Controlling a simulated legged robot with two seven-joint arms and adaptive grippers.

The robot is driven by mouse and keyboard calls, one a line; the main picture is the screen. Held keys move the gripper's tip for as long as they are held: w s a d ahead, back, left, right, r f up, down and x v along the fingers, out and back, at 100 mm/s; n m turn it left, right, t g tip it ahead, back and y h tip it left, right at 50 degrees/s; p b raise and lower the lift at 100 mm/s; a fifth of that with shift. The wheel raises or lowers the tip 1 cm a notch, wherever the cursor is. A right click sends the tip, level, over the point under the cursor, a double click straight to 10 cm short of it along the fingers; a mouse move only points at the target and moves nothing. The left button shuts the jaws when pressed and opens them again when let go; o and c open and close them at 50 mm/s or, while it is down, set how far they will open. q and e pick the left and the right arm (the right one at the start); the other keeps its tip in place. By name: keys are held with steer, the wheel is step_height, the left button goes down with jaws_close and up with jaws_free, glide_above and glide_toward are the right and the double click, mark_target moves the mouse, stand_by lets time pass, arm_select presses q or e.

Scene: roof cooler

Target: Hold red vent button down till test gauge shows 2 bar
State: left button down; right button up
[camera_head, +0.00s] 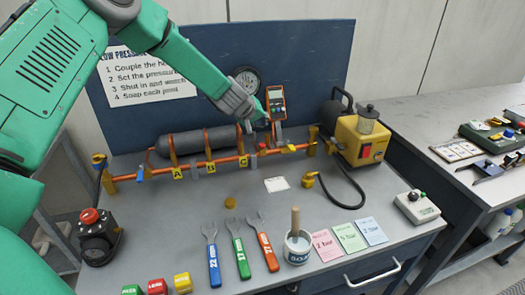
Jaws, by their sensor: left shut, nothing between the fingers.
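My left arm reaches in from the upper left, and its gripper (260,113) is shut and empty at the back of the bench. Its tip is close to the orange handheld test gauge (276,99), which stands upright; its reading is too small to make out. A round dial gauge (247,78) is behind my wrist, partly covered. A red mushroom button (89,215) sits on a black box at the left, well away from the gripper. My right gripper is not in view.
An orange pipe (215,162) with tags and a grey cylinder (195,143) runs across the bench. A yellow pump (362,140) with a black hose stands right of it. Spanners, a brush pot (298,248) and coloured cards lie in front.

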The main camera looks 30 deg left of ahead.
mark_target(262, 145)
arm_select(q)
step_height(262, 145, down, 5)
steer(key=b, duration=0.3)
steer(key=shift+f+b, duration=0.15)
steer(key=shift+b, duration=0.15)
steer(key=shift+d+f, duration=0.1)
steer(key=shift+f, duration=0.05)
stand_by(0.9)
steer(key=shift+f, duration=0.15)
steer(key=shift+s+f+b, duration=0.15)
steer(key=shift+f+b, duration=0.4)
steer(key=shift+f, duration=0.05)
stand_by(1.9)
stand_by(2.1)
steer(key=shift+r+p, duration=0.9)
steer(key=shift+r, duration=0.1)
